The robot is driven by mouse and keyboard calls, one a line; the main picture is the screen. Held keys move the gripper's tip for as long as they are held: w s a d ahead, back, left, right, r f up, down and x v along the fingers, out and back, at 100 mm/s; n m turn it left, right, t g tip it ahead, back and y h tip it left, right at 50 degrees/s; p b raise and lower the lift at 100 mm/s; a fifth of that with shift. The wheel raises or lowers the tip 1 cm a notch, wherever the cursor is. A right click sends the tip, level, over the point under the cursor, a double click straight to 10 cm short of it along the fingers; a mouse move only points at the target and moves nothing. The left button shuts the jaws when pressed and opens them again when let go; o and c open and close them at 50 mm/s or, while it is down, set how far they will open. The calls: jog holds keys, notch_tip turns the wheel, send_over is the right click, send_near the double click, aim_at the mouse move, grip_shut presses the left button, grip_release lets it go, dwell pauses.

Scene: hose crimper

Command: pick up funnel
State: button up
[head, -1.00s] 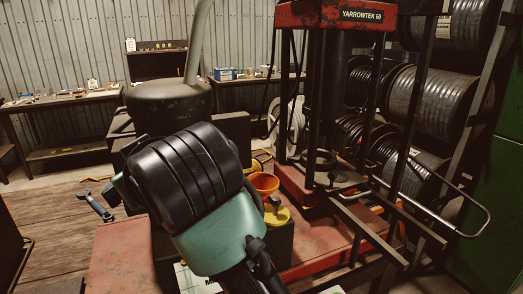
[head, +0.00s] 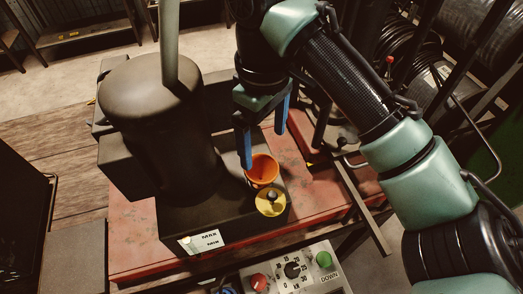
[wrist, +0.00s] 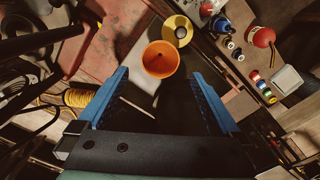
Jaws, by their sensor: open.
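The orange funnel (head: 262,171) stands mouth up on the dark machine housing, just behind a yellow round piece with a dark knob. In the wrist view the funnel (wrist: 160,60) shows from above, with its dark hole in the middle of the cone. My gripper (head: 263,150) is open and points down, its blue fingers close to the funnel. In the wrist view my gripper (wrist: 160,74) has one finger on each side of the funnel's line, with the rim between and slightly beyond the tips. Nothing is held.
The yellow piece (head: 271,204) sits close to the funnel. A tall dark tank (head: 160,120) with an upright pipe stands to the left. A control box (head: 293,271) with red and green buttons is in front. The red machine base (head: 128,245) extends around the housing.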

send_over(263, 179)
notch_tip(263, 179, down, 7)
jog(key=shift+r, duration=0.2)
jog(key=shift+s+f, duration=0.15)
jog(key=shift+f, duration=0.15)
jog(key=shift+f+p, duration=0.85)
jog(key=shift+f, duration=1.65)
jog(key=c, duration=1.2)
jog(key=shift+w, duration=0.2)
